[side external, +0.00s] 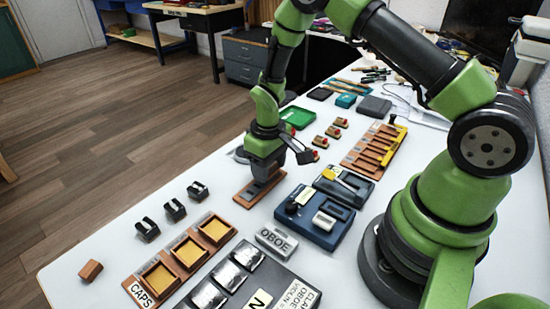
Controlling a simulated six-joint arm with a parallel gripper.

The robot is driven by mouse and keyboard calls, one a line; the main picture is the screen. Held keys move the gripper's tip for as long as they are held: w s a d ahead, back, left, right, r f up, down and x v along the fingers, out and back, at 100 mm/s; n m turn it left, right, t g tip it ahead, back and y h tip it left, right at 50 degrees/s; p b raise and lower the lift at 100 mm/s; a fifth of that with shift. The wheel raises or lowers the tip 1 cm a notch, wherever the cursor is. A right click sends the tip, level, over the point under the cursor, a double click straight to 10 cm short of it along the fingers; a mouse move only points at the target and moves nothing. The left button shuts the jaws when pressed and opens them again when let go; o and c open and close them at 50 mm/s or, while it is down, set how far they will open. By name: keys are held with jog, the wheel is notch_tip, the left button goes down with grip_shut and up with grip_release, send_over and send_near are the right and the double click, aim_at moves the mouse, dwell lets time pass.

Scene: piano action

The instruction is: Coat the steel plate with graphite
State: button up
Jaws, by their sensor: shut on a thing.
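My gripper (264,165) points down over a brown wooden base (245,197) with a dark slot in its top, near the middle of the table. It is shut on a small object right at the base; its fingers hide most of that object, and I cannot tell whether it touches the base. Several shiny silver plates (229,275) lie in a row on a dark tray at the front. I cannot tell which thing is the steel plate, and no graphite can be clearly made out.
A grey block marked OBOE (276,241) stands between the silver plates and a blue tray (325,238). A wooden CAPS rack (188,249) is at front left, with small black clips (174,210) behind it. A green tray (298,117) and slotted wooden rack (374,149) lie farther back.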

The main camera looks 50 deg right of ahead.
aim_at(243, 200)
jog(key=shift+a+r, duration=0.15)
jog(key=shift+a, duration=4.2)
jog(key=shift+d+r, duration=0.15)
jog(key=shift+d, duration=5.95)
notch_tip(243, 200, up, 7)
jog(key=shift+a, duration=0.15)
